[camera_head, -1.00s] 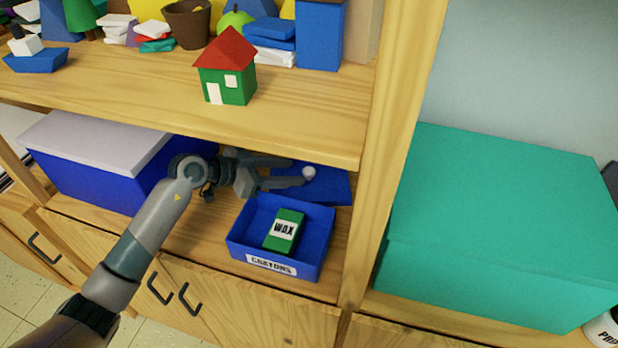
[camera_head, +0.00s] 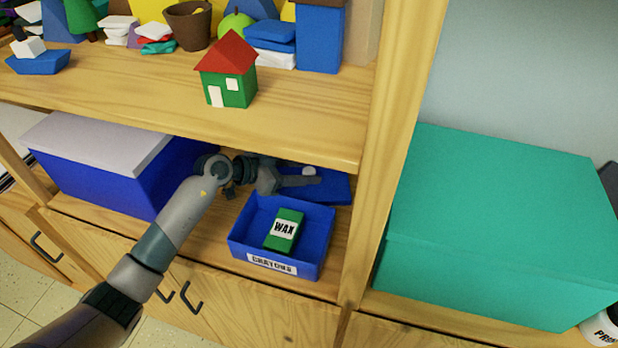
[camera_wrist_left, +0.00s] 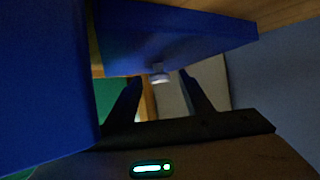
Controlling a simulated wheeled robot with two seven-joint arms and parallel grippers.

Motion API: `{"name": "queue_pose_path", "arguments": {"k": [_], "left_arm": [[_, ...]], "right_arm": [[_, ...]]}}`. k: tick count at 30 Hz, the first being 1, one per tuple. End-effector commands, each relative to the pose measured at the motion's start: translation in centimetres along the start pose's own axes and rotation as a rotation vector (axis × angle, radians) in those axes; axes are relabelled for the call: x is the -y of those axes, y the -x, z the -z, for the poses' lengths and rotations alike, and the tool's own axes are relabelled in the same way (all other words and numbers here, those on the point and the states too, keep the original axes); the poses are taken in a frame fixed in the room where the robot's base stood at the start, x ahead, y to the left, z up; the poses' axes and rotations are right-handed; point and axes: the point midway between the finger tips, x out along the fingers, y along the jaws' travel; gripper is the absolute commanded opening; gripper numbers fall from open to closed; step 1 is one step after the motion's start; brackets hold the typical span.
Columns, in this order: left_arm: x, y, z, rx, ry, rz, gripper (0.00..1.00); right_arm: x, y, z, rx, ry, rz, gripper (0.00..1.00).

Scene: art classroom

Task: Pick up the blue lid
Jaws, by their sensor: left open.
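The blue lid (camera_head: 332,190) lies on the lower shelf behind the blue crayons box (camera_head: 319,262), with a small pale knob (camera_head: 309,171) on top. My left gripper (camera_head: 312,177) is open and reaches over the lid at the knob, partly hiding both. In the left wrist view the lid (camera_wrist_left: 180,38) fills the upper middle. Its knob (camera_wrist_left: 159,76) shows between the tips of my two open fingers (camera_wrist_left: 160,78); I cannot tell whether they touch it. My right gripper is not in view.
The crayons box stands open in front of the lid, with a green wax box (camera_head: 284,229) inside. A blue box with a pale top (camera_head: 95,143) is to the left. The upper shelf (camera_head: 300,127) hangs close above my gripper. A wooden upright (camera_head: 395,150) stands to the right.

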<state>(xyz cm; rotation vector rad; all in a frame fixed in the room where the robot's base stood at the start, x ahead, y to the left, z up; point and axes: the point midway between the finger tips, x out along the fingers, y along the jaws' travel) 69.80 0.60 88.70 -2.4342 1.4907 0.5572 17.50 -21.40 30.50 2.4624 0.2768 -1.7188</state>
Motion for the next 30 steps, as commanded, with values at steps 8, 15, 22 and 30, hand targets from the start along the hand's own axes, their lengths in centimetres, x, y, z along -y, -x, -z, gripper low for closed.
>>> {"name": "queue_pose_path", "arguments": {"k": [8, 15, 22, 30], "left_arm": [[0.00, 0.03, 0.00, 0.000, 0.000, 0.000, 0.46], [0.00, 0.04, 0.00, 0.000, 0.000, 0.000, 0.02], [0.02, 0.06, 0.05, 0.000, -0.001, 0.000, 0.02], [0.28, 0.37, 0.29, 0.000, 0.000, 0.000, 0.02]], "right_arm": [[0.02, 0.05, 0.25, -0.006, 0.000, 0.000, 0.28], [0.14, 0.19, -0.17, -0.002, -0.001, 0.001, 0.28], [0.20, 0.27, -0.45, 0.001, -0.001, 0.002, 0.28], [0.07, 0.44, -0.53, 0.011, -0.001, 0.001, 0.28]]}}
